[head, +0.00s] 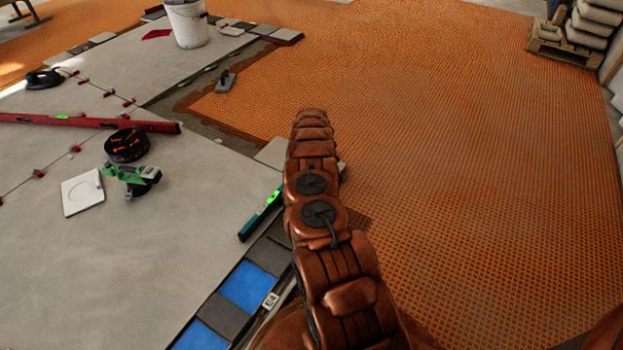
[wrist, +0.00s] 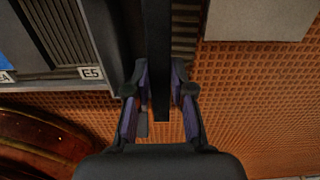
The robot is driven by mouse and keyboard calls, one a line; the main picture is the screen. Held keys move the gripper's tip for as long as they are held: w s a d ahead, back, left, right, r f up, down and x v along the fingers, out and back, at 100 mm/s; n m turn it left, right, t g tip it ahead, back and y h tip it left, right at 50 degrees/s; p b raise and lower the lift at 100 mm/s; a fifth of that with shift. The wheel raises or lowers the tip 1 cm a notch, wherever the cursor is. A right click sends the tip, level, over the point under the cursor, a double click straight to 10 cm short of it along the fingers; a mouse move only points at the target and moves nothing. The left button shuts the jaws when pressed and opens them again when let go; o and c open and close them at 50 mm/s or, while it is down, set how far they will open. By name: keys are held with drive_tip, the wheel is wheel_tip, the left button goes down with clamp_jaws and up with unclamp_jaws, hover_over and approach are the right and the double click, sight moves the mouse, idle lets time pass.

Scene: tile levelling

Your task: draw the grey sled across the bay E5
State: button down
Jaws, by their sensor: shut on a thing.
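In the wrist view my gripper (wrist: 159,92) is shut on a dark upright bar (wrist: 157,45), which I take to be the grey sled's grip. The bar runs up out of the picture. The E5 label (wrist: 91,73) sits on the pale edge left of the gripper. Above it is the bay E5 (wrist: 62,32), with dark ridged adhesive. A smooth dark grey area (wrist: 118,35) lies between these ridges and the bar; I cannot tell whether it is sled or bed. More dark ridges show right of the bar. In the head view my arm hides gripper and sled.
In the head view, laid pale tiles (head: 130,260) fill the left, with a green level (head: 262,212) and a green tool (head: 133,178) on them. The E4 label (head: 270,300) is beside my arm. Bare orange matting (head: 470,170) lies open to the right. A pallet (head: 565,45) stands far right.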

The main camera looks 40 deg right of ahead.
drive_tip(key=shift+w+d+r, duration=0.1)
drive_tip(key=shift+w+d, duration=0.05)
drive_tip(key=shift+d, duration=0.25)
drive_tip(key=c, duration=1.2)
unclamp_jaws()
drive_tip(key=shift+o, duration=1)
drive_tip(key=shift+a, duration=0.15)
wheel_tip(320, 180, up, 12)
